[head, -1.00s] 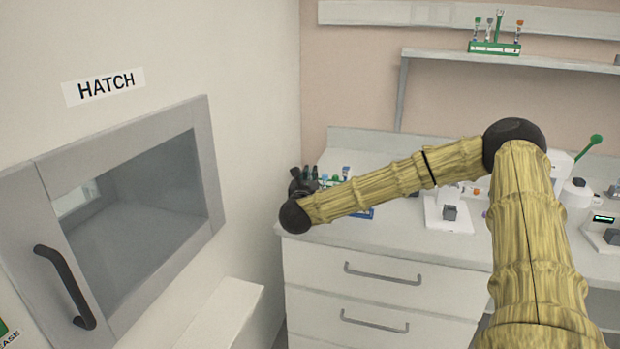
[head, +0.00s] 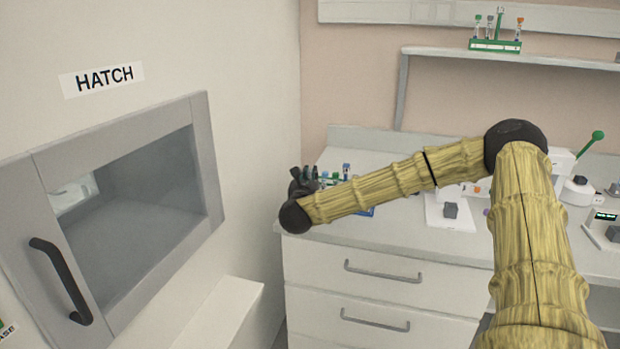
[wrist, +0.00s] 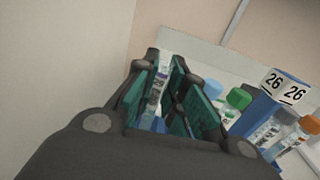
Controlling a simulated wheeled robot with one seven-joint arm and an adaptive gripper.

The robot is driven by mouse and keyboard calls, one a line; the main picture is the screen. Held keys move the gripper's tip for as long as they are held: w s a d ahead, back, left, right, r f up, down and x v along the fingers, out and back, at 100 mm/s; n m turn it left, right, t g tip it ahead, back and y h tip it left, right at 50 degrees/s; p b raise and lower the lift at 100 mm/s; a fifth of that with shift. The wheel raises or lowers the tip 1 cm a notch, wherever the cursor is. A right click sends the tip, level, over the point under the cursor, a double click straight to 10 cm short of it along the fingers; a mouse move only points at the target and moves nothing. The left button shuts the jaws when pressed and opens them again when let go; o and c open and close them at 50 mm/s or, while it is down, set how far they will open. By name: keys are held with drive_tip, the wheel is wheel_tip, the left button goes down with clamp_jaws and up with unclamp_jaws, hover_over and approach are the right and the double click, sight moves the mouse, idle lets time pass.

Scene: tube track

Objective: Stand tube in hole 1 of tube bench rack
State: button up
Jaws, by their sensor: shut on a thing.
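My gripper (wrist: 172,90) is shut on a tube (wrist: 156,90), a clear one with a pale label that shows between the green finger pads in the wrist view. In the head view my gripper (head: 304,178) is over the bench's left end, beyond my arm, and the held tube cannot be made out. A blue rack marked 26 (wrist: 264,112) stands right of the fingers in the wrist view. In the head view the rack (head: 366,211) is mostly hidden behind my arm. Which hole is number 1 cannot be told.
Capped tubes, blue (wrist: 238,98), green (wrist: 213,90) and orange (wrist: 308,125), stand near my fingers. A wall with a hatch (head: 130,190) is close on the left. A green rack (head: 495,45) sits on the shelf above. Bench equipment (head: 451,208) stands to the right.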

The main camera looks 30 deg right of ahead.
drive_tip(key=shift+f, duration=0.2)
drive_tip(key=o, duration=0.8)
drive_tip(key=v, duration=1.2)
idle(0.6)
